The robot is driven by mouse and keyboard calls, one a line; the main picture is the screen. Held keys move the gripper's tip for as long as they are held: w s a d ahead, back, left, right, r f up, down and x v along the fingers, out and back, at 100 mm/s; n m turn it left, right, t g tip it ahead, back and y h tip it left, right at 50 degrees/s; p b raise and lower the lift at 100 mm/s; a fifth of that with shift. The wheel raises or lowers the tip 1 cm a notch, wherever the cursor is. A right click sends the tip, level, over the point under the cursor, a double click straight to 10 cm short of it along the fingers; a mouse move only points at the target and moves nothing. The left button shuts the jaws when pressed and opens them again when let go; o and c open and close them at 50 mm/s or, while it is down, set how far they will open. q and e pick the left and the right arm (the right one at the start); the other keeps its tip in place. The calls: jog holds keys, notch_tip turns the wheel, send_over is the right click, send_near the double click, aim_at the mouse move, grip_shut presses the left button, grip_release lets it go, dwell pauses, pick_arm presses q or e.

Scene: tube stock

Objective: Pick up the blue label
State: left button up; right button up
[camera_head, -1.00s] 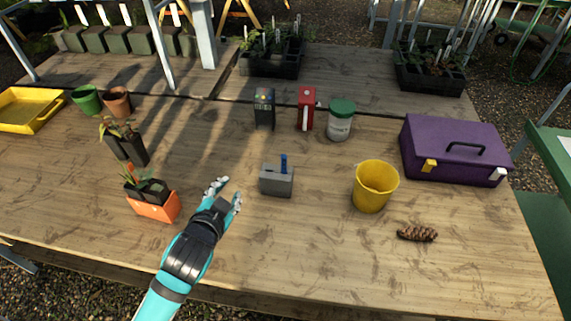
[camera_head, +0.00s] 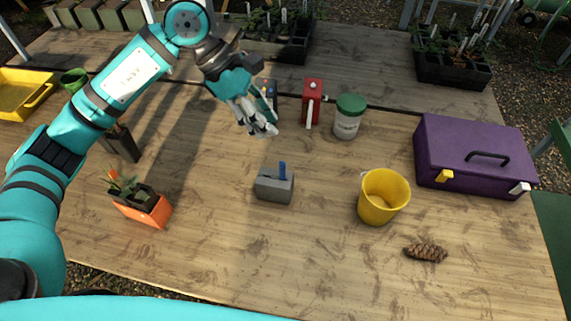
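The blue label (camera_head: 283,169) stands upright in a small grey block-like holder (camera_head: 275,188) near the middle of the wooden table. My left gripper (camera_head: 260,128) hangs above the table, behind and a little left of the label in the picture, pointing down and to the right. Its pale fingers look apart, with nothing between them, and it does not touch the label. It partly hides a dark box (camera_head: 270,88) behind it. My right gripper is not in view.
A red box (camera_head: 312,103) and a green-lidded jar (camera_head: 348,120) stand behind the holder. A yellow bucket (camera_head: 382,197), a pine cone (camera_head: 426,252) and a purple toolbox (camera_head: 465,160) are to the right. An orange planter (camera_head: 150,213) is left. The table around the holder is clear.

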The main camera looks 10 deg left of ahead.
pick_arm(q)
jog(key=w+a+y, duration=0.1)
jog(key=a+y, duration=0.1)
jog(key=a, duration=0.2)
jog(key=p, duration=0.7)
send_near(283, 165)
jog(key=x, duration=0.9)
jog(key=shift+f, duration=0.1)
jog(key=shift+w+d+f, duration=0.1)
jog(key=shift+d+f, duration=0.05)
jog(key=shift+f, duration=0.4)
grip_shut()
